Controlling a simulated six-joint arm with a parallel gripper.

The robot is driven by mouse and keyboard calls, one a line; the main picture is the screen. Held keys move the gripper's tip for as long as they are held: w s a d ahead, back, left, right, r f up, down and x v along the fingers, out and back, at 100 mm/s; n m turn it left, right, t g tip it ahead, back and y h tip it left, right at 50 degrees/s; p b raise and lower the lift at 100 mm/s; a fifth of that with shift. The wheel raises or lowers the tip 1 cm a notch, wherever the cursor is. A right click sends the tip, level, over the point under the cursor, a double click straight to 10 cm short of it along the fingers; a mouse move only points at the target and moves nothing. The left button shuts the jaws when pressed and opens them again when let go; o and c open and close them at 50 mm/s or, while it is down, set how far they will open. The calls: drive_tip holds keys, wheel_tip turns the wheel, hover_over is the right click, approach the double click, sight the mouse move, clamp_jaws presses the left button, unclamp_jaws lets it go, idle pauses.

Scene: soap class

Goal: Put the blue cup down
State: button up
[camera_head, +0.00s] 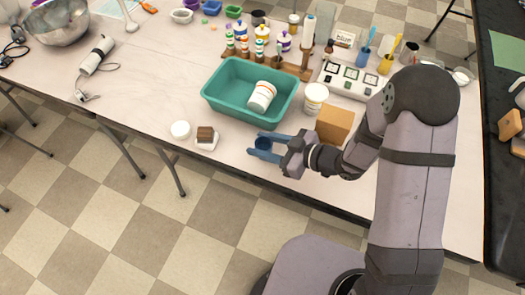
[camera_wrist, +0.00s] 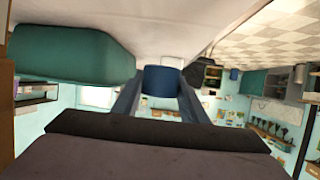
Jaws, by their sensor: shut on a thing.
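The blue cup (camera_head: 263,144) is small and dark blue, near the front edge of the table. My gripper (camera_head: 264,146) is shut on it, with one finger on each side. In the wrist view the cup (camera_wrist: 162,79) sits between the two finger tips (camera_wrist: 160,84). The cup is low over the table or touching it; I cannot tell which. The fingers hide part of its sides.
A teal tub (camera_head: 222,103) holding a white container (camera_head: 262,96) stands just behind the cup. A tan box (camera_head: 334,124) stands to the right. A brown-topped white block (camera_head: 206,138) and a white round piece (camera_head: 180,130) lie to the left. The table front is mostly bare.

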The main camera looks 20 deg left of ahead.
drive_tip(key=shift+f, duration=2.15)
drive_tip(key=shift+f, duration=0.2)
drive_tip(key=o, duration=1)
drive_tip(key=shift+r, duration=0.1)
drive_tip(key=shift+r, duration=0.1)
drive_tip(key=shift+d+r, duration=0.1)
drive_tip(key=shift+d, duration=0.1)
drive_tip(key=b+v, duration=0.1)
drive_tip(key=v, duration=1)
drive_tip(key=shift+d+r, duration=0.1)
drive_tip(key=shift+d, duration=0.15)
